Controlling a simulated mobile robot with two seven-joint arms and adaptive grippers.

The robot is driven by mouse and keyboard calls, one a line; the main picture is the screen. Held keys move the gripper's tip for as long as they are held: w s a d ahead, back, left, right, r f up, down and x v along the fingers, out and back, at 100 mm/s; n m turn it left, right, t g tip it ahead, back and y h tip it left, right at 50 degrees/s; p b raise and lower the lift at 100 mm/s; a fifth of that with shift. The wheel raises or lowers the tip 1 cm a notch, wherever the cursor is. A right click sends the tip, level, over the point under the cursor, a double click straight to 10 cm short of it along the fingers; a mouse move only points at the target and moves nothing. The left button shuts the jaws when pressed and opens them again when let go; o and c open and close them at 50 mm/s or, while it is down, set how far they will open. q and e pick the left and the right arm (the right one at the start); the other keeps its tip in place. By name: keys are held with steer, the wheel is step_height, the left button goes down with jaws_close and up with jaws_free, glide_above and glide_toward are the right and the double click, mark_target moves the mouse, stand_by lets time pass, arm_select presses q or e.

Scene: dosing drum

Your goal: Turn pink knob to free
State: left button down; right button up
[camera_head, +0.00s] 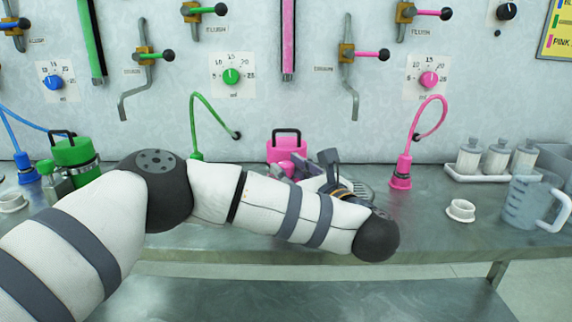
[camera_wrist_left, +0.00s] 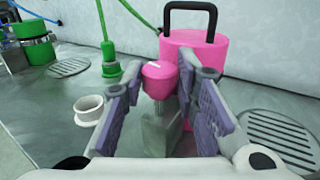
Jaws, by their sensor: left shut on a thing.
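A pink knob (camera_wrist_left: 160,76) with a small pale mark on top sits on a grey block (camera_wrist_left: 160,128), in front of the pink drum (camera_wrist_left: 195,60) with its black handle. In the wrist view my left gripper (camera_wrist_left: 159,84) has one finger on each side of the knob and is shut on it. In the head view my left gripper (camera_head: 318,178) is beside the drum (camera_head: 286,149), and my forearm hides part of the bench there. The lower part of the knob's mounting is partly hidden by the fingers. My right gripper is not in view.
A pink nozzle with a looped hose (camera_head: 401,172) stands right of the drum. A white cup (camera_head: 461,210), a jug (camera_head: 532,203) and a tray of jars (camera_head: 490,175) are further right. The green drum (camera_head: 75,155) is left. A pink dial (camera_head: 428,80) is on the wall.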

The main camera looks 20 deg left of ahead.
arm_select(q)
steer(key=shift+d+r+n+g+y, duration=0.1)
steer(key=shift+r+n+g+y, duration=0.05)
steer(key=shift+n+g+y, duration=0.65)
steer(key=shift+w+n+g+y+p, duration=0.15)
steer(key=shift+n+g+y+p, duration=0.15)
steer(key=shift+n+g+y, duration=0.5)
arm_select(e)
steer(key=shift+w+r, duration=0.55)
arm_select(q)
steer(key=shift+g, duration=0.5)
steer(key=c, duration=1.2)
jaws_free()
steer(key=shift+c, duration=0.2)
steer(key=v, duration=0.7)
